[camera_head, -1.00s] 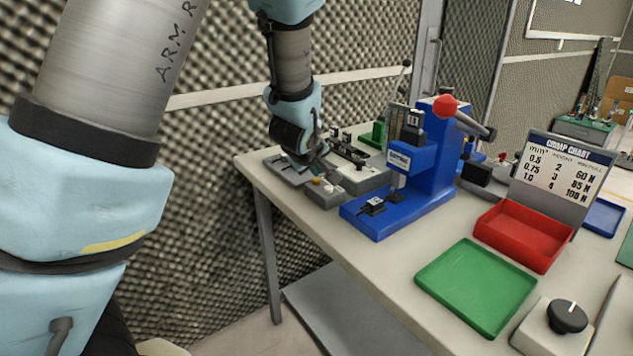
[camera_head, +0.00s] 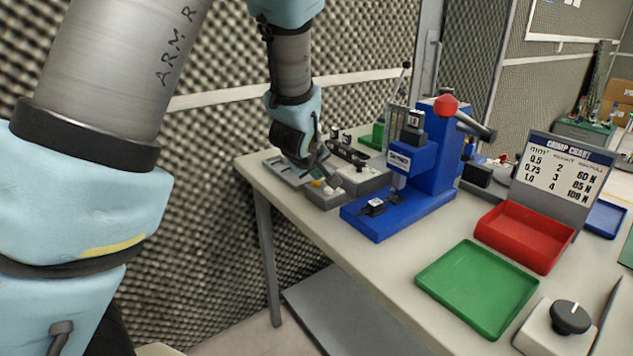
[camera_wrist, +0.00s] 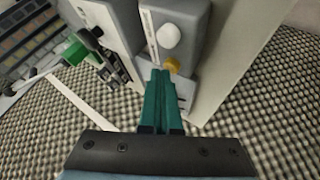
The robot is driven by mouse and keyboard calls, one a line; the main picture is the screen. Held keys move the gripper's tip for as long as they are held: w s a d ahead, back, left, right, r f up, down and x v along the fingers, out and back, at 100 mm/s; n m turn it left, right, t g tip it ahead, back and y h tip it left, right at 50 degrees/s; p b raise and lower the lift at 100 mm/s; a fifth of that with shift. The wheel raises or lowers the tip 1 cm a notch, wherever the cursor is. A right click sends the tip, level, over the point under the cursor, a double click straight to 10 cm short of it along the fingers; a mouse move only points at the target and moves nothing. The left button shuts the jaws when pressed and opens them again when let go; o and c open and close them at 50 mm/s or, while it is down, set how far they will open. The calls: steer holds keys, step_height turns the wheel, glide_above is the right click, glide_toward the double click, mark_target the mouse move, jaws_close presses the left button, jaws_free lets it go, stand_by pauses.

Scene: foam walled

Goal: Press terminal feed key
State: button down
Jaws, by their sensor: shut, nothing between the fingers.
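A small grey box (camera_head: 325,201) sits near the table's far left corner, with a yellow key (camera_head: 316,183) and white keys on top. In the wrist view, the grey box (camera_wrist: 190,12) shows a rounded white key (camera_wrist: 168,35) and the yellow key (camera_wrist: 173,65). I cannot read which is the feed key. My gripper (camera_wrist: 160,73) has its green fingers shut and empty. The tips are beside the yellow key and partly cover it; I cannot tell whether they touch it. In the head view, my gripper (camera_head: 323,171) is low over the box.
A blue press (camera_head: 425,165) stands just right of the box. A grey block with a dark rail (camera_head: 348,153) lies behind it. A green tray (camera_head: 478,288) and a red bin (camera_head: 525,237) are farther right. A foam wall rises behind the arm.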

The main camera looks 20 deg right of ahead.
steer(key=shift+f, duration=0.2)
steer(key=shift+r, duration=0.1)
steer(key=shift+r+p, duration=0.55)
steer(key=shift+r, duration=0.3)
steer(key=shift+r, duration=0.1)
step_height(320, 180, up, 5)
steer(key=p, duration=0.3)
stand_by(0.9)
